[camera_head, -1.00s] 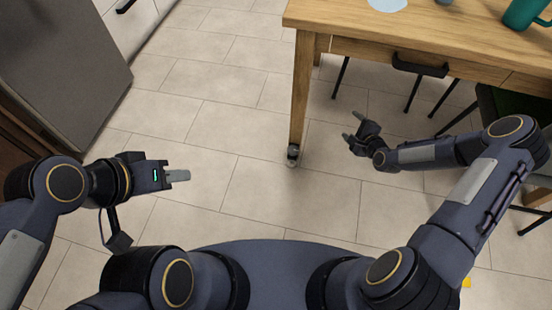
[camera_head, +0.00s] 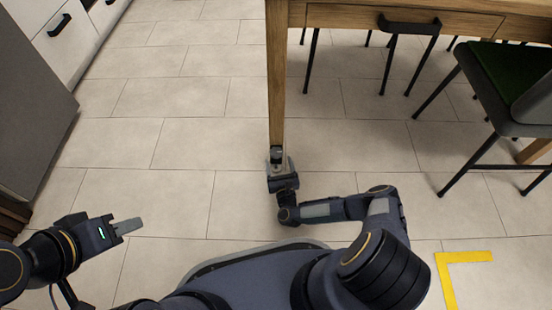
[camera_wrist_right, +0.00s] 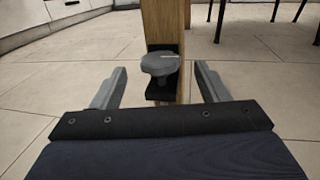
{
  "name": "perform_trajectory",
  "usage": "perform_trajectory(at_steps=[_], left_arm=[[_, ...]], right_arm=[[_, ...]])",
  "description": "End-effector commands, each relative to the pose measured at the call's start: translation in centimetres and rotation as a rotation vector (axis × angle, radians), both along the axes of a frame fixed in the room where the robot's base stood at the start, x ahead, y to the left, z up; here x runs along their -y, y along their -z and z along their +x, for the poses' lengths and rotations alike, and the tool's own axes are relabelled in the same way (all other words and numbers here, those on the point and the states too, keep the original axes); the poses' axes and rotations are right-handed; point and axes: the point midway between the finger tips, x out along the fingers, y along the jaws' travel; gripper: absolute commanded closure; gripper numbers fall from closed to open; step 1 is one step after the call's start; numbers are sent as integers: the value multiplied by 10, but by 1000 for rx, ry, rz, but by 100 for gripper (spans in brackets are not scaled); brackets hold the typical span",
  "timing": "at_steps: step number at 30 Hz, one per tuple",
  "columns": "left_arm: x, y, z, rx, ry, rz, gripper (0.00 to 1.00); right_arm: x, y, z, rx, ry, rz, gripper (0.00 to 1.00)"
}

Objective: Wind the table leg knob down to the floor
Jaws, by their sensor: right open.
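The wooden table leg (camera_head: 276,85) stands upright in the middle of the head view. The grey knob (camera_head: 277,153) is at its foot; the right wrist view shows the round knob (camera_wrist_right: 160,64) on a dark bracket (camera_wrist_right: 162,90). My right gripper (camera_head: 278,165) is at the foot of the leg. In the right wrist view its two fingers (camera_wrist_right: 158,88) are open, one on each side of the knob, with gaps to both. My left gripper (camera_head: 128,227) is over the floor at the lower left, away from the leg; its fingers show as one piece.
The wooden table (camera_head: 350,17) with a dark drawer handle (camera_head: 409,25) is above. A dark chair with a green seat (camera_head: 515,75) stands at the right. A grey cabinet (camera_head: 35,100) is at the left. Yellow tape (camera_head: 447,285) marks the floor. Tiles left of the leg are clear.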

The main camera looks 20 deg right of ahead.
Motion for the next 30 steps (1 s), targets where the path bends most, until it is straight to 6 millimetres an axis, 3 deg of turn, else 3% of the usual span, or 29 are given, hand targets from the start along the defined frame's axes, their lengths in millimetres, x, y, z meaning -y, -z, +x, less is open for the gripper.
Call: perform_trajectory(at_steps=[7, 17, 27, 30], left_arm=[[0, 8, 0, 0, 0, 0, 64], [0, 8, 0, 0, 0, 0, 64], [0, 8, 0, 0, 0, 0, 64], [0, 8, 0, 0, 0, 0, 64]], right_arm=[[2, 1, 30, 0, -1, -2, 32], [2, 0, 34, -2, -1, -1, 32], [3, 0, 34, -2, -1, -1, 76], [2, 0, 34, -2, 0, -1, 77]])
